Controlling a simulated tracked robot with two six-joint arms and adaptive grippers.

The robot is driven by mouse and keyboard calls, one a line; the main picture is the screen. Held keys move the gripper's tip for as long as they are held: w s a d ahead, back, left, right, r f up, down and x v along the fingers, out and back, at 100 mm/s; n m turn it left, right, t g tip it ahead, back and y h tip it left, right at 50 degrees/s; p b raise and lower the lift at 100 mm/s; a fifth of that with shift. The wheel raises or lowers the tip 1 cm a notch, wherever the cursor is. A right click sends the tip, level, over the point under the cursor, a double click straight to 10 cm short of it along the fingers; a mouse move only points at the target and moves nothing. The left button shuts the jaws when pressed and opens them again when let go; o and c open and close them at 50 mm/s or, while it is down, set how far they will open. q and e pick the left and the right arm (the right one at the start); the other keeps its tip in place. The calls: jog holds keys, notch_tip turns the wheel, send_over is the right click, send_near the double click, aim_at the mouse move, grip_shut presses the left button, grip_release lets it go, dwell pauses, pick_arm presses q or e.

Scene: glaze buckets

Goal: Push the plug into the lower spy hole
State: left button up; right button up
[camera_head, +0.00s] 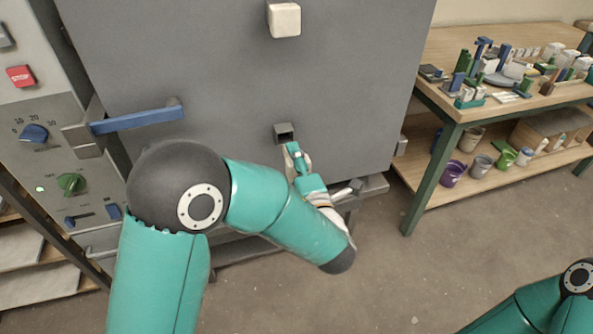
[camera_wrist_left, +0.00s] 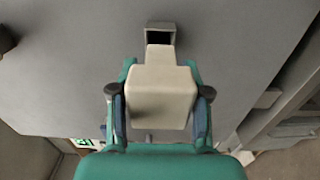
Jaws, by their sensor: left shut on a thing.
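The lower spy hole (camera_head: 284,132) is a dark square opening with a grey rim in the kiln door (camera_head: 230,70). My left gripper (camera_head: 297,158) is just below and in front of it. In the left wrist view, my left gripper (camera_wrist_left: 160,98) is shut on the cream plug (camera_wrist_left: 160,97), one finger on each side. The plug's narrow nose points at the spy hole (camera_wrist_left: 160,35) and overlaps its lower edge; the dark opening shows above it. I cannot tell whether the nose touches the rim. In the head view the gripper mostly hides the plug. My right gripper is out of view.
A cream plug (camera_head: 284,20) sits higher in the door. A blue door handle (camera_head: 137,120) juts out at left, beside the control panel (camera_head: 50,150). A wooden workbench (camera_head: 480,95) with tools stands at right, buckets (camera_head: 453,173) on its lower shelf. The floor before it is clear.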

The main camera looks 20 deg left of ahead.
pick_arm(q)
jog(key=shift+w+a, duration=0.35)
jog(key=shift+w, duration=0.05)
jog(key=shift+w+r, duration=0.1)
jog(key=shift+w+a+p, duration=0.1)
jog(key=shift+w+p, duration=0.2)
jog(key=shift+p, duration=0.2)
jog(key=shift+w+a, duration=0.15)
jog(key=shift+w, duration=0.05)
dwell(0.4)
jog(key=shift+w+a, duration=0.4)
jog(key=shift+w, duration=0.2)
jog(key=shift+w+a+p, duration=0.1)
jog(key=shift+w+p, duration=0.05)
jog(key=shift+p, duration=0.15)
jog(key=shift+x, duration=0.85)
jog(key=shift+w+a, duration=0.15)
